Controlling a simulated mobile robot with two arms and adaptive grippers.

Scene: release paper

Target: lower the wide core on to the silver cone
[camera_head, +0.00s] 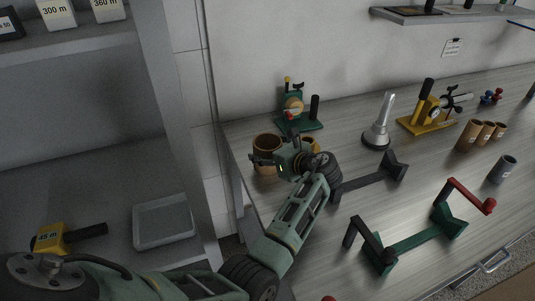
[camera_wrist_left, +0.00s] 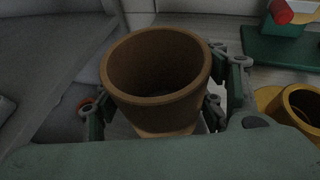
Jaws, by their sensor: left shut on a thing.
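The wide core (camera_head: 267,142), a brown open-ended tube, is held roughly upright near the bench's left end. My left gripper (camera_head: 265,160) is shut on it. In the left wrist view the wide core (camera_wrist_left: 160,110) sits between the fingers of my left gripper (camera_wrist_left: 158,116), its open top facing the camera. Its lower end is partly hidden, and I cannot tell how high it is above the bench. The silver cone (camera_head: 378,125) stands upright on its round base on the bench, to the right of the core and apart from it. My right gripper is not in view.
A green device (camera_head: 300,122) stands behind the core, and an ochre round part (camera_wrist_left: 303,105) is beside it. A dark stand (camera_head: 371,182) lies in front of the cone. A yellow device (camera_head: 428,120) and several smaller brown cores (camera_head: 470,134) are to the right.

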